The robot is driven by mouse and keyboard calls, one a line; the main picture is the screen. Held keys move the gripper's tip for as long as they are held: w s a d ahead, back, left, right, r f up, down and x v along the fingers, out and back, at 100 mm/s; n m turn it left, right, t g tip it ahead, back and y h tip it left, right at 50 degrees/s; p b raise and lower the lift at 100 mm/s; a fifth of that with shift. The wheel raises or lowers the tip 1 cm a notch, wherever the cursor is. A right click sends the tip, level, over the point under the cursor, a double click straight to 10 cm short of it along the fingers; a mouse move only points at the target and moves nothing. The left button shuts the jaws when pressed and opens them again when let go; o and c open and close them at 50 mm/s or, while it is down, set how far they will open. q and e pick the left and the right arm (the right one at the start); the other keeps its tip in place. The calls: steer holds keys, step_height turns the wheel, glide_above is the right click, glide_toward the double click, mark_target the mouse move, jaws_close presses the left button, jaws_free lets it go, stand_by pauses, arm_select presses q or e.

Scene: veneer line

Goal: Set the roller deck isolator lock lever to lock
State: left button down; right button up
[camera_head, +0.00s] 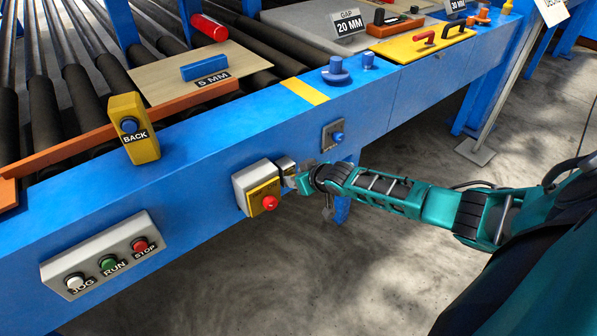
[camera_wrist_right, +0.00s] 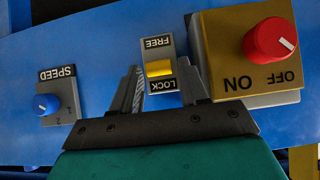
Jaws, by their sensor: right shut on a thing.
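The isolator lock lever shows in the right wrist view as a yellow block (camera_wrist_right: 158,68) on a small metal plate, with its labels upside down. It sits right beside the LOCK label (camera_wrist_right: 163,87), with bare metal between it and the FREE label (camera_wrist_right: 157,43). My right gripper (camera_wrist_right: 160,70) has one finger on each side of the lever and is shut on it. In the head view my right gripper (camera_head: 301,180) is at the blue rail's front face, at the lever plate (camera_head: 285,165), and hides most of the lever. My left gripper is not in view.
Beside the lever plate is a yellow isolator box with a red knob (camera_head: 270,202), close to my gripper. A speed dial (camera_head: 337,137) is on the other side. A push-button box (camera_head: 105,255) is at lower left. The floor in front is open.

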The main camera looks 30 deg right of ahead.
steer(key=shift+g, duration=0.3)
steer(key=o, duration=1)
steer(key=shift+w+r, duration=0.1)
steer(key=shift+c, duration=0.2)
steer(key=p+v, duration=0.4)
steer(key=v, duration=0.9)
steer(key=shift+p, duration=0.35)
